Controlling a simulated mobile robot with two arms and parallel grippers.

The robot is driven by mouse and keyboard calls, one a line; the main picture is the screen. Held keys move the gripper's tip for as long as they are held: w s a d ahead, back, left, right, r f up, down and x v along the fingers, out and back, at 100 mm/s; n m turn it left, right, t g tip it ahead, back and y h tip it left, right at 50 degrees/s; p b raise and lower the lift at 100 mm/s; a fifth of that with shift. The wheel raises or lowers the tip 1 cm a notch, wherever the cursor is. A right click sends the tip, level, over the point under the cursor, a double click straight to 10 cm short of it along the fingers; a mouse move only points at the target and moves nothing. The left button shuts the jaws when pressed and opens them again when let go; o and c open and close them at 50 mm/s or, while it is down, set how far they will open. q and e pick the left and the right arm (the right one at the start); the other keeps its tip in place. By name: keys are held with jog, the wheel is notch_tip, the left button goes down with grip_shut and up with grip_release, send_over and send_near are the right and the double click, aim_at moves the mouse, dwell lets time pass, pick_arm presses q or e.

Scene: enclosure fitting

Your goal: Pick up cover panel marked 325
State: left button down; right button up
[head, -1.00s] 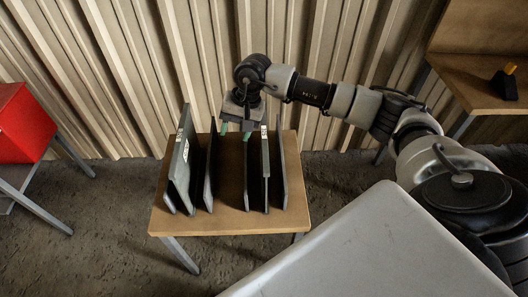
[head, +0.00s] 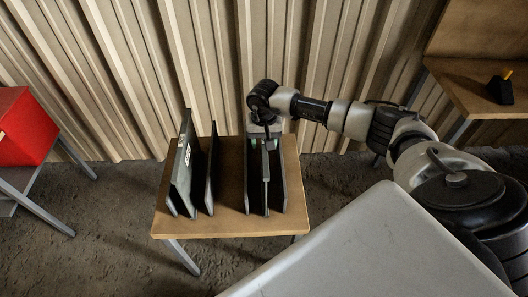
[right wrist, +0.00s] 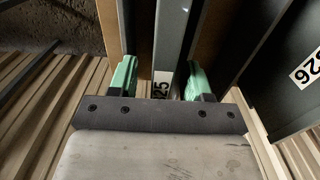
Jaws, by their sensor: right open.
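The cover panel marked 325 (right wrist: 168,45) stands upright on edge, its label partly covered so that only "25" shows in the right wrist view. In the head view it appears to be the middle panel (head: 266,174) of the right-hand group on the small table. My right gripper (right wrist: 160,84) is open, its green fingertips on either side of this panel near its edge, with a gap visible on both sides. In the head view the right gripper (head: 263,141) is over that group from above. My left gripper is not in view.
The wooden table (head: 228,222) also holds dark upright panels close beside it and a left-hand group (head: 180,180). A panel marked 326 (right wrist: 308,70) shows in the right wrist view. A red box (head: 25,125) stands left; a corrugated wall is behind.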

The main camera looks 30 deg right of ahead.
jog(key=shift+f, duration=0.6)
grip_shut()
dwell(0.9)
jog(key=shift+w+r, duration=0.15)
